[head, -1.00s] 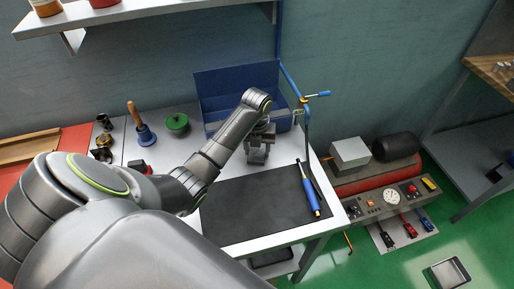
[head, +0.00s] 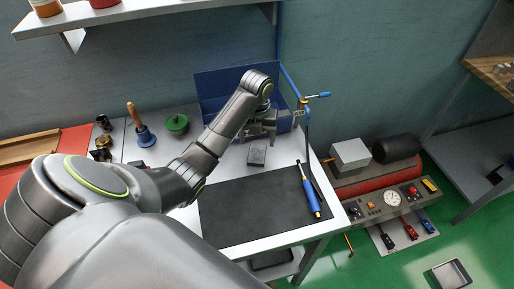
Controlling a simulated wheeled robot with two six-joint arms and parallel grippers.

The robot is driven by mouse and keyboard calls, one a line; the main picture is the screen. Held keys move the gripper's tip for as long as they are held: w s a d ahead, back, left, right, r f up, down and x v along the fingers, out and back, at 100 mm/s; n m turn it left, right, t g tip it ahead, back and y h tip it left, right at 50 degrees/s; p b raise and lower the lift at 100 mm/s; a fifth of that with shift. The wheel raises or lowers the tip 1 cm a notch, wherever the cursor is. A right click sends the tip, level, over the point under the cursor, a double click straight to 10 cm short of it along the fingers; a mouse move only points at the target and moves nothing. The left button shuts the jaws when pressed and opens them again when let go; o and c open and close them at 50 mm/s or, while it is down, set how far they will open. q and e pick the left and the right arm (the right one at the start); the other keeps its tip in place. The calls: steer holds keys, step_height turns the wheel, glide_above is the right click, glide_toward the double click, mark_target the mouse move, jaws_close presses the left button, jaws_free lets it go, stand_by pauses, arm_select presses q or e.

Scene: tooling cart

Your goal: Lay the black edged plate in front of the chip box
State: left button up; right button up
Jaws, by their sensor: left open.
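A small dark grey plate with black edges (head: 256,156) lies on the pale bench top, just behind the black mat. The blue chip box (head: 232,86) stands behind it against the wall, with a tall back panel; my arm hides part of its front. The plate is in front of the box, with a gap between them. My left gripper (head: 262,133) is open and empty, between the plate and the box and apart from the plate. My right gripper is out of view.
A black mat (head: 245,210) covers the bench front, with a blue-handled tool (head: 310,196) on its right. A hand bell (head: 144,134) and a green lidded pot (head: 177,125) stand left of the box.

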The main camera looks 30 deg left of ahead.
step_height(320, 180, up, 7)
steer(key=p, duration=0.5)
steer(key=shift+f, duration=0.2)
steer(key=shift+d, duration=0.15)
